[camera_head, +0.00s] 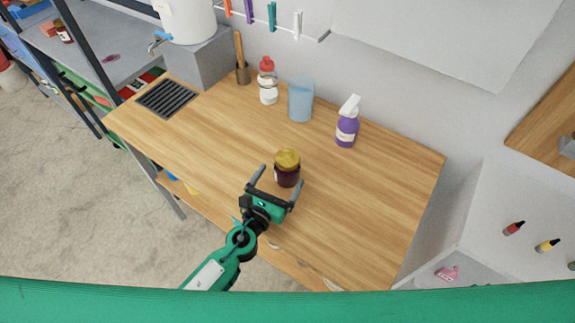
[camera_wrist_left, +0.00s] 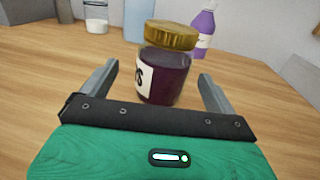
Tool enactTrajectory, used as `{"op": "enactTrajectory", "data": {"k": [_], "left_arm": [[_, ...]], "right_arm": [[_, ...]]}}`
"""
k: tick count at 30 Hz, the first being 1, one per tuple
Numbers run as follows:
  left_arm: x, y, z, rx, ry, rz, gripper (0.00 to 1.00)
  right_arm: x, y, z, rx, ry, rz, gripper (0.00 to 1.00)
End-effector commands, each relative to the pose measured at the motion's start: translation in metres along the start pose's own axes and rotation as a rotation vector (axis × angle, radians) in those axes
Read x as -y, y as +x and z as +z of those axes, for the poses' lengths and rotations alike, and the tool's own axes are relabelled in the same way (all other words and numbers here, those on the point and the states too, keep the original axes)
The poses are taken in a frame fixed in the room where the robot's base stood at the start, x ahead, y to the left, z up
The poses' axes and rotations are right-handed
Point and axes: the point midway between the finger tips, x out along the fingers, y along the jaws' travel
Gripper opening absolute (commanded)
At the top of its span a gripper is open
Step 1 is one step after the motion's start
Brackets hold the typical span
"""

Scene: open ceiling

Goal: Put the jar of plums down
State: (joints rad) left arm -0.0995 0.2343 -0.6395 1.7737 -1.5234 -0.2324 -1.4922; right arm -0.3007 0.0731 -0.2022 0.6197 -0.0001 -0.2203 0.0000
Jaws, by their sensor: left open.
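The jar of plums (camera_head: 287,172) stands upright on the wooden table (camera_head: 345,205). It has a gold lid, dark purple contents and a white label. In the left wrist view the jar (camera_wrist_left: 166,75) stands just ahead of the gripper, between the lines of the two fingers, with a gap on each side. My left gripper (camera_head: 278,178) is open, its fingers apart around the near side of the jar and not touching it. It also shows in the left wrist view (camera_wrist_left: 160,88). My right gripper is not in view.
Behind the jar stand a purple spray bottle (camera_head: 347,127), a blue cup (camera_head: 301,100) and a red-capped bottle (camera_head: 267,82). A dark grate (camera_head: 167,98) lies at the table's left end. The table right of the jar is clear.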

Motion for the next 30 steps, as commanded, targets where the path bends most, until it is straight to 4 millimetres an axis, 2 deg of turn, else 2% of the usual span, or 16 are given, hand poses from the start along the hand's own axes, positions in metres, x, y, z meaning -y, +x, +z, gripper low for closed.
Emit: {"op": "enactTrajectory", "data": {"k": [7,15,25,30], "left_arm": [[0.002,0.018,-0.001,0.000,0.000,0.001,0.92],[0.005,0.055,-0.003,0.001,0.000,0.001,0.92],[0.005,0.061,-0.004,-0.001,-0.001,0.001,0.92],[0.005,0.061,-0.004,-0.001,-0.001,0.001,0.59]], "right_arm": [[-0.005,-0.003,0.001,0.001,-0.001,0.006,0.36],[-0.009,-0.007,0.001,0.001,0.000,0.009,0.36],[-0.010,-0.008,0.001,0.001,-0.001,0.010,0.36],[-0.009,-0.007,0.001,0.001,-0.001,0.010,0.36]]}}
